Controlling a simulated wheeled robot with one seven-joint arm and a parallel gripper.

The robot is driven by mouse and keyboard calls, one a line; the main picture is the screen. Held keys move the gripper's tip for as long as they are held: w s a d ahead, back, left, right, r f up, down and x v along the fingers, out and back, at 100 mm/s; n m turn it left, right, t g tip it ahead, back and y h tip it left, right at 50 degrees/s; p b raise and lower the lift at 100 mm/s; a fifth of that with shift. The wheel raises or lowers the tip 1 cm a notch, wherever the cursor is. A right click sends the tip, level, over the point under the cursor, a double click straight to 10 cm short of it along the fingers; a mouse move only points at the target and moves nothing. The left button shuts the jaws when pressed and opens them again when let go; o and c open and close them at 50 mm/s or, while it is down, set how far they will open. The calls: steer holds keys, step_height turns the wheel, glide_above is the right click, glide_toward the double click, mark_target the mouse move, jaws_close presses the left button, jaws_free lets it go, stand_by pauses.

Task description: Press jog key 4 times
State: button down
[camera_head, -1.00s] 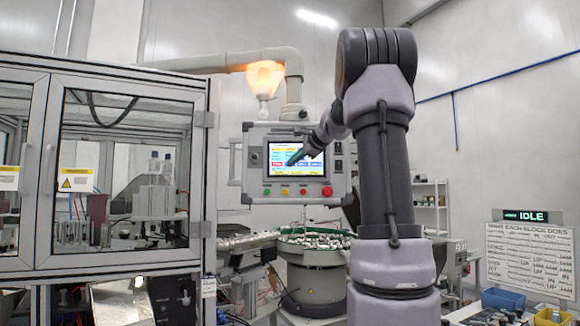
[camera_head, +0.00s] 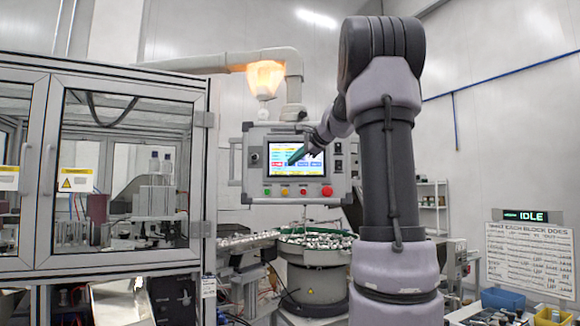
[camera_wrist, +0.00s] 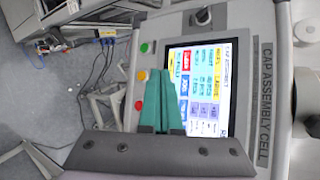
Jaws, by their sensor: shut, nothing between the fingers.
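The control panel's lit touchscreen (camera_head: 308,169) shows a row of coloured keys, one red and the others blue. In the wrist view the screen (camera_wrist: 207,75) appears turned on its side. A blue key that seems to read JOG (camera_wrist: 184,84) lies beside the red key (camera_wrist: 190,58). My gripper (camera_head: 291,161) is in front of the screen's lower left part, close to the key row. In the wrist view its teal fingers (camera_wrist: 157,76) are together and empty, with tips near the JOG key. I cannot tell whether they touch the screen.
Green, yellow and red push buttons (camera_head: 327,191) sit on the panel below the screen. A bowl feeder (camera_head: 315,278) stands under the panel. A glass-doored machine (camera_head: 125,180) fills the left. An orange-white lamp (camera_head: 265,79) glows above, and a sign reads IDLE (camera_head: 526,216).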

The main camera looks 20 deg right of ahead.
steer(key=shift+s+a+f, duration=0.1)
steer(key=shift+s+a, duration=0.3)
steer(key=shift+s, duration=0.2)
steer(key=shift+w, duration=0.1)
steer(key=w+d, duration=0.3)
steer(key=w, duration=0.4)
steer(key=shift+w+d, duration=0.4)
steer(key=shift+w, duration=0.1)
stand_by(1.7)
steer(key=shift+w+d, duration=0.15)
steer(key=shift+w, duration=0.1)
